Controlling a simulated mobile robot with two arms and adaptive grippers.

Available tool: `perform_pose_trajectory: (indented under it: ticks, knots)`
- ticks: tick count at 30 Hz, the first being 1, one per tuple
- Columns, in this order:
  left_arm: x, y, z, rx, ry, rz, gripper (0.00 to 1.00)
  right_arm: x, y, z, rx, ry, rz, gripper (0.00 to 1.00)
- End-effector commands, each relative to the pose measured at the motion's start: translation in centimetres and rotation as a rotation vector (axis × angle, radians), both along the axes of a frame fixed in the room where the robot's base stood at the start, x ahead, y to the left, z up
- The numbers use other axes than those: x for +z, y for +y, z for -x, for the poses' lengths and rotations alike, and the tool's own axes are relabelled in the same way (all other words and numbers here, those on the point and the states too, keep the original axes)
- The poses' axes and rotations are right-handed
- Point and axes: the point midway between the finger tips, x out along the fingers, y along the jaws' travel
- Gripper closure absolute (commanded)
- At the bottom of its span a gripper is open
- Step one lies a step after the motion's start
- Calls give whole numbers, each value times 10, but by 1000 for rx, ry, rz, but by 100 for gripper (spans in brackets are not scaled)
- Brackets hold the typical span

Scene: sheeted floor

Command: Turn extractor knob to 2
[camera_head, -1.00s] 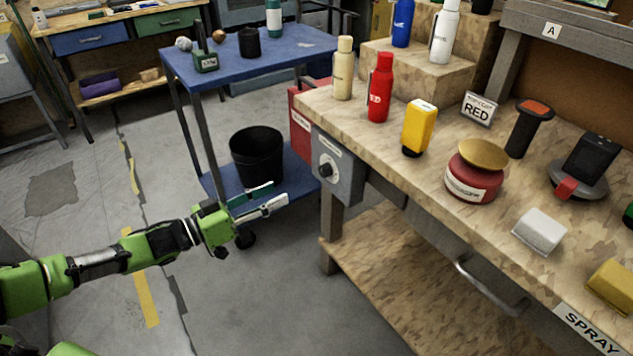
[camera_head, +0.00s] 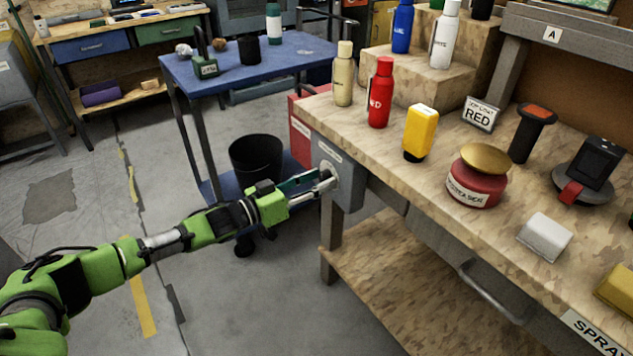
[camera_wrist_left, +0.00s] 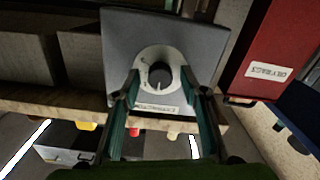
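The extractor knob (camera_wrist_left: 161,77) is a black dial on a pale round plate, seen in the left wrist view. It sits on a grey control box (camera_head: 348,188) at the workbench's left end; the box also fills the upper middle of the wrist view (camera_wrist_left: 204,40). My left gripper (camera_head: 324,180) reaches the front of this box. In the wrist view its two fingers (camera_wrist_left: 160,84) are apart, one on each side of the knob. I cannot tell whether they touch it. In the head view the gripper mostly hides the dial. My right gripper is out of view.
A red box (camera_head: 300,135) stands just beyond the control box. A blue cart (camera_head: 275,62) and a black bin (camera_head: 255,153) are behind my left arm. The wooden workbench (camera_head: 395,165) holds several bottles and tools. Floor left of the arm is mostly clear.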

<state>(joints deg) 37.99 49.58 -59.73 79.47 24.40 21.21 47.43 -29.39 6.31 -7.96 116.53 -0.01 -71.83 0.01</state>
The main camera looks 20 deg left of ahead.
Motion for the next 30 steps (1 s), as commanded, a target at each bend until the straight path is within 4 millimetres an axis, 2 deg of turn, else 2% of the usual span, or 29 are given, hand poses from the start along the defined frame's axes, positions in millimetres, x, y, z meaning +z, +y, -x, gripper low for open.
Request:
perform_pose_trajectory:
  ticks: [4,5,6,9,21,26,30]
  knots:
    - [0,0,0,0,0,0,60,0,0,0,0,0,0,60]
    - [0,0,0,0,0,0,65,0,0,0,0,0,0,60]
    - [0,0,0,0,0,0,76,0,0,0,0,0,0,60]
    - [0,0,0,0,0,0,99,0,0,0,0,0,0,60]
    - [0,0,1,0,-28,-37,99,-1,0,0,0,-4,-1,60]
    - [0,1,0,0,-81,-104,99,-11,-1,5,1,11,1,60]
    - [0,0,1,0,-148,-191,99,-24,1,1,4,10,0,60]
